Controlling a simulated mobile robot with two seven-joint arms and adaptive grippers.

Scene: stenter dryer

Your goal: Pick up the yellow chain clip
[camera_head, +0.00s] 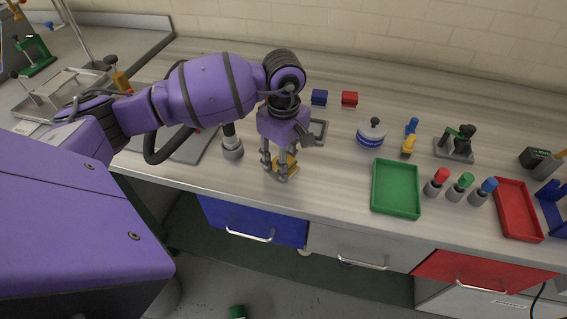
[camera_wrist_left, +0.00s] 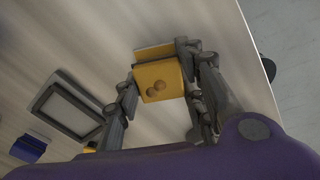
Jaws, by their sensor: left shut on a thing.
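The yellow chain clip (camera_head: 287,161) is at the fingers of my left gripper (camera_head: 281,172), low over the bench near its front edge. I cannot tell whether the clip touches the bench. My right gripper is not in view.
A grey frame (camera_head: 319,132) lies just behind the gripper. A grey cylinder (camera_head: 232,148) stands to its left. A blue block (camera_head: 319,97) and a red block (camera_head: 350,99) lie farther back. A green tray (camera_head: 396,213) is to the right, with bare bench between.

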